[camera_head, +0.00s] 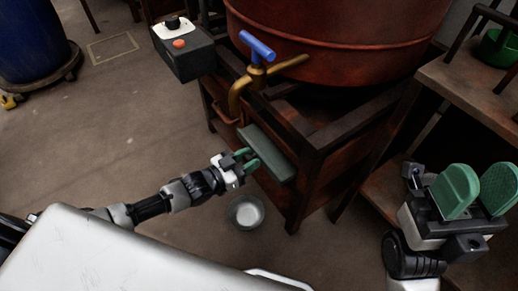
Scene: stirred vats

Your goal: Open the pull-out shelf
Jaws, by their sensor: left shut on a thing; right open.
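The pull-out shelf (268,154) looks like a narrow dark grey-green slab at the front of the wooden stand (318,158), below the brass tap. My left gripper (247,159) is at the shelf's near left edge, its green fingers shut on that edge. The exact contact is too small to see clearly. My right gripper (478,180) is at the right, open and empty, its two green pads apart, well away from the shelf.
A brass tap with a blue handle (257,46) sticks out above the shelf from the red vat (335,35). A control box with a red button (182,48) is left of it. A metal bowl (246,212) sits on the floor. A wooden bench (470,85) stands right.

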